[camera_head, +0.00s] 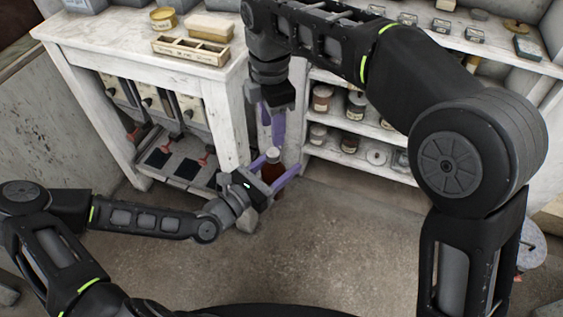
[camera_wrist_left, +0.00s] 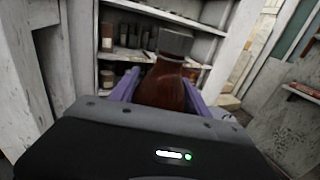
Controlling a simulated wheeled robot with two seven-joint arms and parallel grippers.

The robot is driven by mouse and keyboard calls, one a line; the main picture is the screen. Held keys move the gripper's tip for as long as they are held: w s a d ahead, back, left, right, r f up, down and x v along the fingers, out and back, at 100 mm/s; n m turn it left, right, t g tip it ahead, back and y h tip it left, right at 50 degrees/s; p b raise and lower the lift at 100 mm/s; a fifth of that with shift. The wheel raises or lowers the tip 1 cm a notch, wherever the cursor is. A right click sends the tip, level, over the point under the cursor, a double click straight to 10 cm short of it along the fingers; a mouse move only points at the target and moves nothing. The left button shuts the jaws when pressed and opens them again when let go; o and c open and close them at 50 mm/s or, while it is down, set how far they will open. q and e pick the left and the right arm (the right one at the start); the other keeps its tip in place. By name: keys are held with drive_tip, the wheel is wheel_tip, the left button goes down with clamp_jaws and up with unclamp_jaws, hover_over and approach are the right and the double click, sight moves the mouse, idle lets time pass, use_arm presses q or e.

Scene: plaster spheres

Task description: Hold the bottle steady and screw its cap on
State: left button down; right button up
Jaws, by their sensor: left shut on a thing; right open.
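The brown bottle (camera_head: 272,172) is upright in my left gripper (camera_head: 274,169), whose purple fingers are shut on its sides. It also shows in the left wrist view (camera_wrist_left: 163,88), slightly tilted in the picture. The grey cap (camera_head: 272,154) sits on top of the bottle's neck and shows larger in the left wrist view (camera_wrist_left: 175,42). I cannot tell whether it is threaded. My right gripper (camera_head: 272,126) points down above the cap, open and empty, with its purple fingers apart from the cap. The lower part of the bottle is hidden in the left wrist view.
A white workbench (camera_head: 105,42) with a wooden compartment box (camera_head: 190,50) and a yellow tin (camera_head: 163,18) stands at back left. White shelves (camera_head: 345,118) with several jars stand behind at right. The concrete floor (camera_head: 320,240) in front is clear.

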sight(273, 152)
drive_tip(key=shift+f, duration=3.8)
drive_tip(key=shift+c, duration=0.2)
clamp_jaws()
